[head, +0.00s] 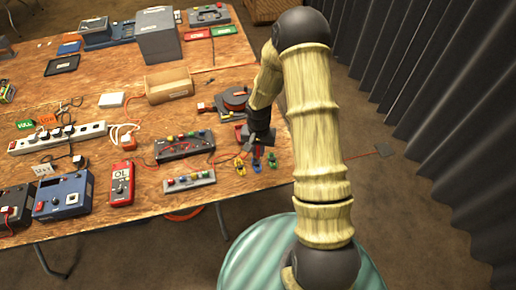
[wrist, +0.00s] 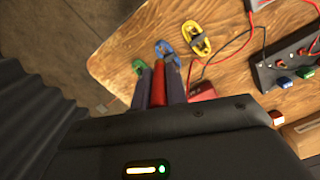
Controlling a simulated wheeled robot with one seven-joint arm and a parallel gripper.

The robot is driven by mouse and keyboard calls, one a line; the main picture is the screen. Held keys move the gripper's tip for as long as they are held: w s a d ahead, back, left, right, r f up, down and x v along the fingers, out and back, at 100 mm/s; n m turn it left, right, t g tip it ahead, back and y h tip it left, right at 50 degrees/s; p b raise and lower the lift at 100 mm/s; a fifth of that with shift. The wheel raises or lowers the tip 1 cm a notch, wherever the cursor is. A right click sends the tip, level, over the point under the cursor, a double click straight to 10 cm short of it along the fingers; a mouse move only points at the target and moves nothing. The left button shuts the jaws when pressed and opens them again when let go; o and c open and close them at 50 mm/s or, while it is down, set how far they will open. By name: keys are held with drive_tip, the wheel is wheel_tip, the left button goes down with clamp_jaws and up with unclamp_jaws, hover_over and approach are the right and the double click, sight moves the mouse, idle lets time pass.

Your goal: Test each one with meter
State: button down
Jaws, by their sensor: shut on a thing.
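The red handheld meter (head: 121,183) lies on the wooden table and its display reads OL. My gripper (head: 258,150) is over the table's right end, shut on a red piece (wrist: 158,90) that shows between the grey fingers in the wrist view. Just beyond the fingers lie looped pieces: a yellow one (head: 238,163), a blue one (head: 256,167) and a green one (head: 272,160). The wrist view also shows the yellow (wrist: 197,38), blue (wrist: 166,52) and green (wrist: 138,66) pieces. The lower part of the red piece is hidden by the fingers.
A dark panel (head: 184,145) with coloured knobs and a grey strip (head: 189,181) with coloured buttons lie left of my gripper. A dark unit with a reddish disc (head: 235,98) stands behind it. Thin leads cross the table. The table's right edge is close; floor lies beyond.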

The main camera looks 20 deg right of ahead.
sight(258, 159)
drive_tip(key=shift+f+b, duration=2.25)
drive_tip(key=shift+f, duration=0.75)
drive_tip(key=shift+f+b, duration=0.6)
drive_tip(key=shift+f, duration=0.3)
idle(0.9)
drive_tip(key=c, duration=1.3)
unclamp_jaws()
drive_tip(key=shift+o, duration=0.3)
drive_tip(key=shift+o, duration=1.1)
drive_tip(key=shift+r+p, duration=2.85)
drive_tip(key=shift+r, duration=0.95)
